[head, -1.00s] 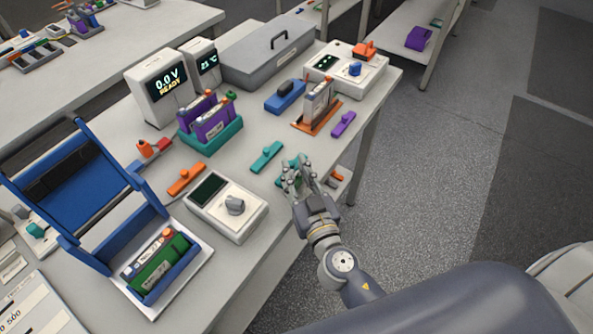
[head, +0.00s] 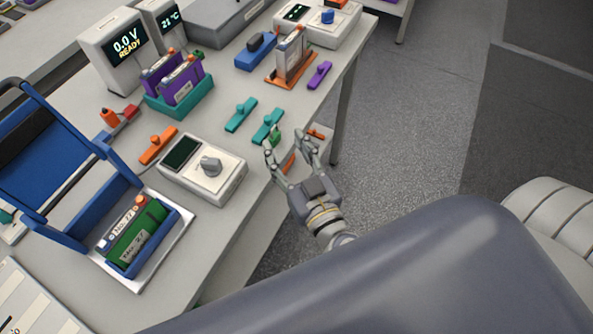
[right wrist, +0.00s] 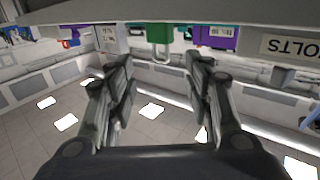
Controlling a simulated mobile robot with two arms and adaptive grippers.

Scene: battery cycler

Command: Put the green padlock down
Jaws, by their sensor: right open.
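The green padlock (head: 277,138) is at the table's near edge, beside a teal clip (head: 267,122). My right gripper (head: 287,147) is open just off that edge, its fingertips close to the padlock. In the right wrist view the padlock (right wrist: 160,33) appears between and beyond the open fingers (right wrist: 160,66), with its pale shackle pointing down in the picture. A gap shows on both sides of it, and neither finger touches it there. My left gripper is not in view.
Another teal clip (head: 240,115), an orange clip (head: 158,146) and a purple clip (head: 319,75) lie on the table. A white device with a knob (head: 203,168) stands to the left. Orange items (head: 290,160) show beside the gripper. Open floor lies to the right.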

